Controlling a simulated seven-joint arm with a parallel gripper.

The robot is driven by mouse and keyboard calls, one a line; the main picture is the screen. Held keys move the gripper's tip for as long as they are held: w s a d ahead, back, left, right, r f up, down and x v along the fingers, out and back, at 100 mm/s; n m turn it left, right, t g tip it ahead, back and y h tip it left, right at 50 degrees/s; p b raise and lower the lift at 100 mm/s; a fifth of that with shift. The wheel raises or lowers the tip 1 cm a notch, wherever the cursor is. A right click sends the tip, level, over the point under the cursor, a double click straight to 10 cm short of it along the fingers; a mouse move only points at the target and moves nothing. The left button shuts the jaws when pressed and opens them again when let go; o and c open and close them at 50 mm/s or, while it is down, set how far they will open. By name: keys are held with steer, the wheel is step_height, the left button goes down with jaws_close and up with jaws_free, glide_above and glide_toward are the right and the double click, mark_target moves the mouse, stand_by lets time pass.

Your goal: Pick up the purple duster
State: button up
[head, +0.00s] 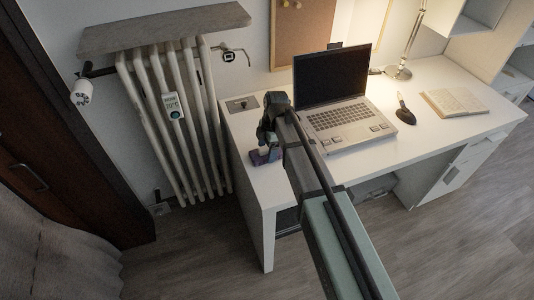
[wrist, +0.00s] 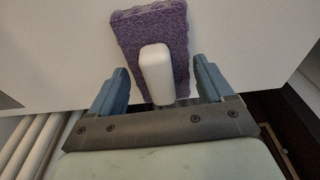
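The purple duster (wrist: 179,27) lies on the white desk, seen from above in the wrist view. It is a purple textured pad with a white block-like handle (wrist: 156,68) on top. In the head view the duster (head: 262,157) shows as a small purple patch near the desk's left edge, partly hidden by my arm. My gripper (wrist: 159,85) is open, with one blue finger on each side of the duster's handle. Gaps show between the fingers and the handle. My gripper also shows in the head view (head: 265,146), just above the duster.
A grey plate (head: 242,104) lies behind the duster. A radiator (head: 165,110) stands left of the desk.

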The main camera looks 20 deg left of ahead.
steer(key=c, duration=0.7)
steer(key=shift+c, duration=0.2)
step_height(320, 180, up, 10)
stand_by(0.3)
